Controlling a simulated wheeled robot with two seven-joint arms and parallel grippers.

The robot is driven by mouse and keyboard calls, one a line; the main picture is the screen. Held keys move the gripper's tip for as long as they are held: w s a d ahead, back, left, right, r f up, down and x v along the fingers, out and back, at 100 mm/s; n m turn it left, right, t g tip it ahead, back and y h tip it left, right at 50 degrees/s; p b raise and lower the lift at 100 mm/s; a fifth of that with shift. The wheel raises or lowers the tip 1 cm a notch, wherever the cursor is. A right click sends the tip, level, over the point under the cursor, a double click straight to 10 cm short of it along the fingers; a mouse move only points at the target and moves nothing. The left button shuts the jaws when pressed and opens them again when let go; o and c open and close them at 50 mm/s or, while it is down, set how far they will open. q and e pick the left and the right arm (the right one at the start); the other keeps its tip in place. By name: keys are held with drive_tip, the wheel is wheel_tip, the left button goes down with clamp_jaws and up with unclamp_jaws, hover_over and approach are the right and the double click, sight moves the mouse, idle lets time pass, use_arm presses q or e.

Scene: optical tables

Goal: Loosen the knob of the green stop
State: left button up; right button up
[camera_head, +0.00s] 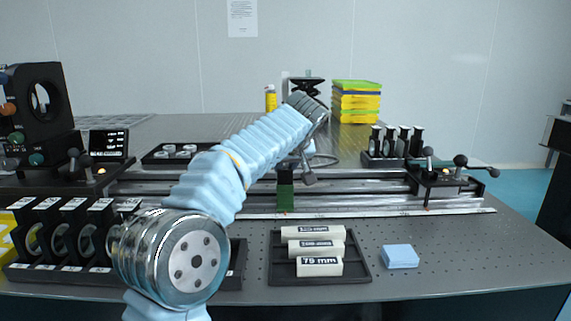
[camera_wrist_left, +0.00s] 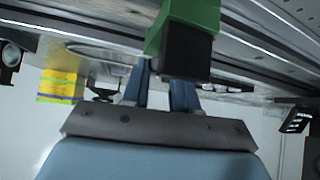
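The green stop (camera_head: 285,190) stands upright on the rail (camera_head: 345,188) near the middle of the bench in the head view. In the left wrist view the green stop (camera_wrist_left: 188,18) is very close, with a dark block (camera_wrist_left: 188,52) as its near part. My left gripper (camera_head: 293,165) reaches over the rail and comes down behind the stop. In the left wrist view my left gripper's two blue fingers (camera_wrist_left: 160,75) stand apart, with their tips at the stop. The knob is not clearly seen, so I cannot tell whether the fingers touch it. My right gripper is out of view.
A dark rack of optics (camera_head: 75,240) is at the left. Black clamps with ball levers (camera_head: 440,178) sit on the rail's right end. Yellow-green boxes (camera_head: 356,102) stand behind.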

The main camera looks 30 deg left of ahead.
use_arm(q)
clamp_jaws()
